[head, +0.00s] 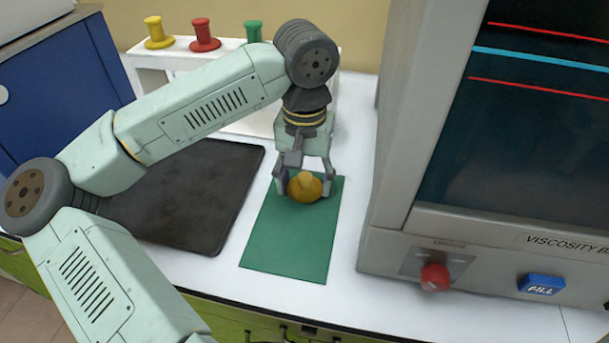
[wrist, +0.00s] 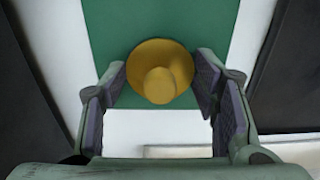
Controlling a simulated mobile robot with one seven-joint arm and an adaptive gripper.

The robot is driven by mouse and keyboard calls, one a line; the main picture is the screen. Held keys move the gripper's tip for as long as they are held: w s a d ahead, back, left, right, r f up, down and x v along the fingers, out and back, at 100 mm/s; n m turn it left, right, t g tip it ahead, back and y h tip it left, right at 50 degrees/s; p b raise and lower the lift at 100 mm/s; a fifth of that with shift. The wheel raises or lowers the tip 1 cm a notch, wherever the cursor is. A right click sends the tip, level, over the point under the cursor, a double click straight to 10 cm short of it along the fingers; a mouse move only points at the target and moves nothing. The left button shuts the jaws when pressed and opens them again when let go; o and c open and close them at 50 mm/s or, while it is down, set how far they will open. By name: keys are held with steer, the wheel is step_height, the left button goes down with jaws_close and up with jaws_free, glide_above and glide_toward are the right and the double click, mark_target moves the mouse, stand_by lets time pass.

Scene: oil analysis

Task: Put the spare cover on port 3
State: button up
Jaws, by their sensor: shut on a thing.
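The spare cover, a yellow knob-topped piece (head: 305,189), is at the far end of the green mat (head: 290,238). It also shows in the wrist view (wrist: 158,78), with its round knob facing the camera. My gripper (head: 304,183) points down at it and is shut on it, with one finger on each side; the fingers also show in the wrist view (wrist: 161,80). The cover is upright, and I cannot tell whether it touches the mat. A white rack (head: 185,60) at the back carries a yellow, a red and a green cover. I cannot make out which place is port 3; my arm hides part of the rack.
A dark flat tray (head: 190,195) lies left of the mat. A large grey viscosity bath (head: 400,160) with a red knob (head: 434,277) and a blue fill button (head: 541,284) stands close on the right. A blue cabinet (head: 60,90) is at the back left.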

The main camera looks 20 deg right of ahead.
mark_target(304, 177)
steer(key=shift+f, duration=0.15)
steer(key=o, duration=1.2)
steer(key=shift+c, duration=0.2)
steer(key=shift+r, duration=0.3)
step_height(304, 177, up, 12)
steer(key=b, duration=0.1)
steer(key=shift+f, duration=0.15)
